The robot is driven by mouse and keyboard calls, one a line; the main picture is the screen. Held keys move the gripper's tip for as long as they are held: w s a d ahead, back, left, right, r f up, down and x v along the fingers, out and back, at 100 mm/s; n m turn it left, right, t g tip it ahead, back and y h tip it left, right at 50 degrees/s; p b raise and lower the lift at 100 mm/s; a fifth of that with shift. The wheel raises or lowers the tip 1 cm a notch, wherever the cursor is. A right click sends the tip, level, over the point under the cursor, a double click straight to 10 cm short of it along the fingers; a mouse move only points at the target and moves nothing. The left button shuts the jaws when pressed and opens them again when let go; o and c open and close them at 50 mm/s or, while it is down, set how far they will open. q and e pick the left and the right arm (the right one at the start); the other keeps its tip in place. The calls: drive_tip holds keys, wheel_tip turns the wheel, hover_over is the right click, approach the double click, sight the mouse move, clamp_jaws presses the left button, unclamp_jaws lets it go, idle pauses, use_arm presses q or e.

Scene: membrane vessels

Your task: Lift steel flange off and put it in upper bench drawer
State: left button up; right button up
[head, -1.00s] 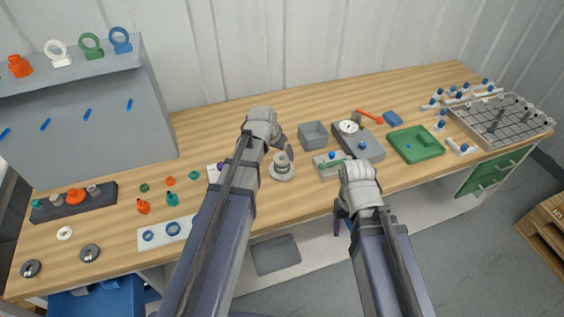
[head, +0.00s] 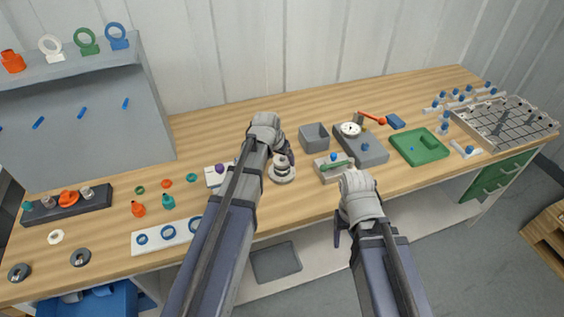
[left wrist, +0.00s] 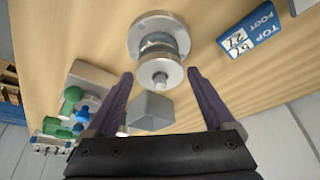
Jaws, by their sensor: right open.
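The steel flange (left wrist: 160,76) is a round grey disc with a short central neck, on top of a stacked vessel with a wider round base (left wrist: 152,24). In the head view the stack (head: 282,174) stands on the bench at centre, partly behind my left gripper (head: 283,148). In the left wrist view my left gripper (left wrist: 162,98) is open, its two dark fingers spread, with the flange just beyond the fingertips and nothing between them. My right gripper (head: 340,232) is open and empty at the bench's front edge. Green bench drawers (head: 492,183) sit under the right end and look shut.
A block with a green handle (head: 333,168), a grey gauge scale (head: 362,150) and a green tray (head: 419,146) lie to the right. A white plate with rings (head: 167,235) lies left. A wire rack (head: 507,122) is far right.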

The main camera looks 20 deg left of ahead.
use_arm(q)
drive_tip(key=c, duration=1.3)
drive_tip(key=shift+r, duration=0.15)
wheel_tip(320, 180, up, 10)
drive_tip(key=p, duration=1)
drive_tip(key=shift+r+p, duration=1.4)
drive_tip(key=shift+p, duration=0.1)
